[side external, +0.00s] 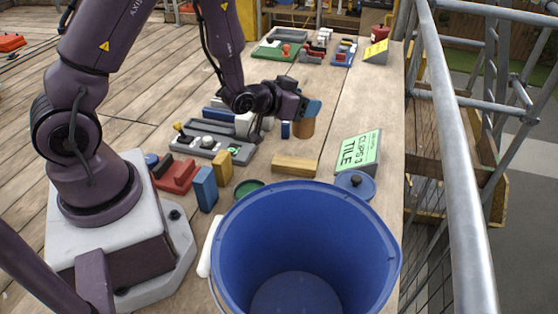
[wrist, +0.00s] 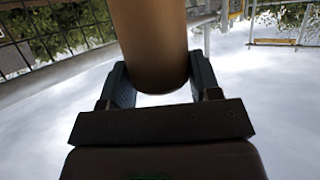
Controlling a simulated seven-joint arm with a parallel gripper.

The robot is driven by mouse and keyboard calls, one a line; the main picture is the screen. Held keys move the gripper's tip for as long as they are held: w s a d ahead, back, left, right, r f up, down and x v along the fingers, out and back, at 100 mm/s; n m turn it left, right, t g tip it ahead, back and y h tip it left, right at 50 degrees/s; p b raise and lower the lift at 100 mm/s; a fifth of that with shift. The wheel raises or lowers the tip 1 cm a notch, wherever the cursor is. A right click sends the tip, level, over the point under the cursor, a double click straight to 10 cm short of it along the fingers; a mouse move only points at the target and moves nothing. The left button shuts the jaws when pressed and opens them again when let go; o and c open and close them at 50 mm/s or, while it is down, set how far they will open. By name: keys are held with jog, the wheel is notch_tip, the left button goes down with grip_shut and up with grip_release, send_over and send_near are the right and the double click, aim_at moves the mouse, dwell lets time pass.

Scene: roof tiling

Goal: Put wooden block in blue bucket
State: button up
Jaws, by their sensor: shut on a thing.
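My gripper (side external: 310,110) is shut on a brown, wood-coloured cylinder (side external: 303,127) and holds it over the work table, beyond the bucket. In the wrist view the cylinder (wrist: 150,40) sits between the two fingers of my gripper (wrist: 160,82). The blue bucket (side external: 300,222) is large and open-topped, in the front of the side view; its visible floor looks empty. A light wooden block (side external: 295,166) lies flat on the table between the held cylinder and the bucket, apart from both.
A green-and-white "CLIPS 3 TILE" sign (side external: 358,152) and a blue lid-like thing (side external: 356,184) stand right of the bucket's far rim. A metal railing (side external: 455,150) runs along the right.

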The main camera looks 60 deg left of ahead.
aim_at(299, 129)
jog(key=shift+s+a+f, duration=0.1)
jog(key=shift+a+f, duration=0.5)
jog(key=shift+a, duration=0.25)
jog(key=shift+w+f, duration=0.1)
jog(key=shift+w, duration=0.15)
jog(key=shift+f, duration=3.5)
jog(key=shift+f, duration=0.15)
jog(key=o, duration=1)
jog(key=shift+d, duration=0.1)
